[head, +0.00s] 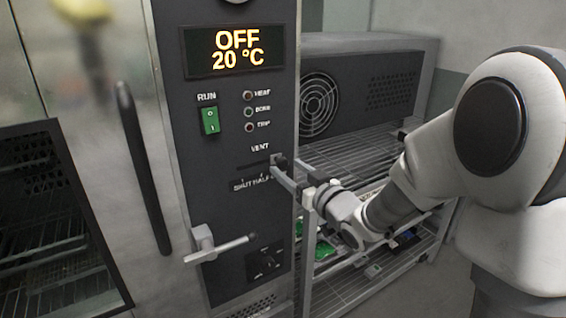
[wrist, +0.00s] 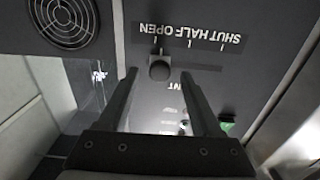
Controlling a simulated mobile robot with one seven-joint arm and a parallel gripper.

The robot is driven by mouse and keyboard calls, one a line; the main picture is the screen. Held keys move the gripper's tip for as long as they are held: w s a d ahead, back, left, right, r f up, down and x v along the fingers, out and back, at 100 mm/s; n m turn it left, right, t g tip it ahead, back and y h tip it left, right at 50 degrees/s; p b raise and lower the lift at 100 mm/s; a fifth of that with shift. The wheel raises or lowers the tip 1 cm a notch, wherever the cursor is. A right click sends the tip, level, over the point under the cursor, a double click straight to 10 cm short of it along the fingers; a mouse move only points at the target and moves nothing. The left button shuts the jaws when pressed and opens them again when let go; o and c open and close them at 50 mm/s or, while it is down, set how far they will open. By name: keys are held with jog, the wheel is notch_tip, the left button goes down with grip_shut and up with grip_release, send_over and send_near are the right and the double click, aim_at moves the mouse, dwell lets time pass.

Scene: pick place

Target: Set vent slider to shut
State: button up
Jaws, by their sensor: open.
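The vent slider is a dark knob (head: 275,159) at the right end of its slot on the oven's control panel, under the word VENT. In the wrist view, which shows the label upside down, the knob (wrist: 159,68) lines up with the OPEN mark; SHUT is at the other end of the scale (wrist: 195,34). My gripper (head: 284,166) is open at the panel. In the wrist view its two fingers (wrist: 159,74) stand on either side of the knob, with a visible gap on both sides. Contact with the panel cannot be told.
A green RUN switch (head: 210,120) and lamps are above left. The display (head: 239,50) reads OFF, 20 °C. A wire rack (head: 355,155) stands right of the panel, near my arm.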

aim_at(284, 165)
jog(key=shift+x, duration=1.8)
grip_shut()
